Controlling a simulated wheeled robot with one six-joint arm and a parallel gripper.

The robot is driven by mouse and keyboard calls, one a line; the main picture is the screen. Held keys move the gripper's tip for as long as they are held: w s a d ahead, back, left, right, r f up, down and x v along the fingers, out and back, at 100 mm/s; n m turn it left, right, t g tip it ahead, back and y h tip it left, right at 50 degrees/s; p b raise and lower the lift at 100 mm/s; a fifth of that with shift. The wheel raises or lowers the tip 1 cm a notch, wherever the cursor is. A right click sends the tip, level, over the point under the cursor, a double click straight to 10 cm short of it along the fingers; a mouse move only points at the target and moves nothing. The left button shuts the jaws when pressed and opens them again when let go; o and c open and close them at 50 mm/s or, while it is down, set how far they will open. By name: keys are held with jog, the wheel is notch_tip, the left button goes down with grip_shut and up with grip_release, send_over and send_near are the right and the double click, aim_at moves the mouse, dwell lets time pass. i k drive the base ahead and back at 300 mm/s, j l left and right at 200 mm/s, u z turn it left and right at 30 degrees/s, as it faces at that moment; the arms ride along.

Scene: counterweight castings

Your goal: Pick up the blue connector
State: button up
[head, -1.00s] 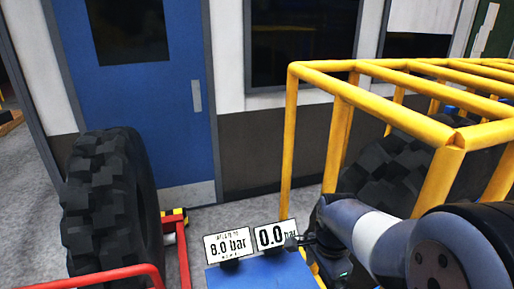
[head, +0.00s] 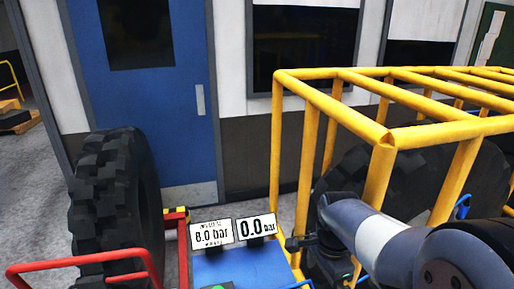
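I cannot clearly make out the blue connector. A small curved blue piece (head: 462,206) shows behind the yellow bars at the right, but I cannot tell whether it is the connector. My arm reaches in from the lower right. Its dark end, with my gripper (head: 298,243), is beside the right-hand gauge display. The fingers are small and dark, and I cannot see whether they are open or whether anything is between them.
A yellow bar cage (head: 380,130) stands around a large tire (head: 440,180) at the right. A blue stand (head: 240,267) carries gauge displays (head: 211,234) reading 8.0 and 0.0 bar. Another tire (head: 112,200) and a red rail (head: 75,259) are at the left. A blue door (head: 150,110) is behind.

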aim_at(465, 207)
jog(key=k+l+u, duration=0.1)
jog(key=l, duration=0.25)
jog(key=k+l, duration=0.35)
jog(key=l+u, duration=0.1)
jog(key=l, duration=0.4)
jog(key=k+l+u, duration=0.1)
jog(key=l, duration=0.45)
jog(key=k+l+u, duration=0.1)
jog(key=l, duration=0.4)
jog(key=l+u, duration=0.1)
jog(key=l, duration=0.4)
jog(key=k+l+u, duration=0.1)
jog(key=l, duration=0.4)
jog(key=k, duration=0.1)
